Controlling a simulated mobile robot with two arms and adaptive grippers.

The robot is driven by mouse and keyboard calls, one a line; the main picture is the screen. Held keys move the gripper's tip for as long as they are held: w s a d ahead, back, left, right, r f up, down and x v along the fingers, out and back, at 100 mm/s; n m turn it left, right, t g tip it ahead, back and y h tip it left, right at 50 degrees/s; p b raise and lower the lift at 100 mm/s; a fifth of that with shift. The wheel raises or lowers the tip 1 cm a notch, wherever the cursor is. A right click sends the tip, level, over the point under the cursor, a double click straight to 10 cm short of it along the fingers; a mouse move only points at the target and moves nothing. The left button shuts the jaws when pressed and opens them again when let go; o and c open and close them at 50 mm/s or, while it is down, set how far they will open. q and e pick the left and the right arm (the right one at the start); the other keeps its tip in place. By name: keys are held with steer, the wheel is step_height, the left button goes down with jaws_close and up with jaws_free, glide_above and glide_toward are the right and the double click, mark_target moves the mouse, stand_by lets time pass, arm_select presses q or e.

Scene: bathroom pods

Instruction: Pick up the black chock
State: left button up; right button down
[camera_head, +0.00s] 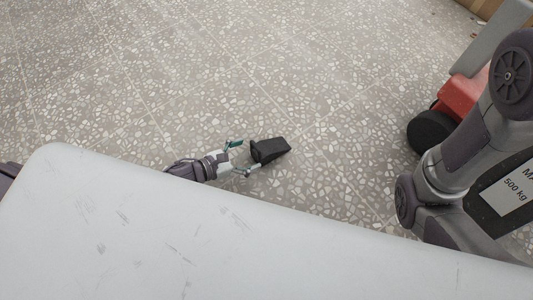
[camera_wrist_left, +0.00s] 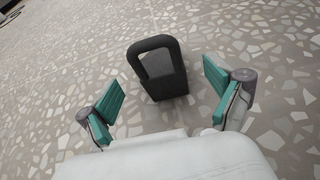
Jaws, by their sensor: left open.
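The black chock (camera_head: 270,150) lies on the speckled floor in the head view, just right of my left gripper (camera_head: 241,158). In the left wrist view the chock (camera_wrist_left: 164,75) shows its looped handle, upper centre, ahead of and between the two teal finger pads. My left gripper (camera_wrist_left: 163,100) is open and empty, with a pad on each side. Whether a finger touches the chock I cannot tell. My right arm shows at the right of the head view, but its gripper is out of the picture.
A pale scuffed surface (camera_head: 190,240) fills the lower part of the head view, close beside my left gripper. A red object (camera_head: 462,92) with a black wheel (camera_head: 431,132) stands at the right. The terrazzo floor (camera_head: 200,70) beyond the chock is clear.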

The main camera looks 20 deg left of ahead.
mark_target(267, 147)
arm_select(q)
steer(key=b+x, duration=0.1)
steer(key=x, duration=0.1)
steer(key=shift+w+d+f, duration=0.2)
steer(key=shift+w+f, duration=0.05)
steer(key=shift+w, duration=0.05)
steer(key=b+x, duration=0.4)
steer(key=shift+a+f, duration=0.15)
steer(key=shift+f, duration=0.2)
steer(key=shift+w+d, duration=0.3)
steer(key=shift+d, duration=0.1)
steer(key=c, duration=1.4)
steer(key=shift+r, duration=0.1)
steer(key=shift+c, duration=0.8)
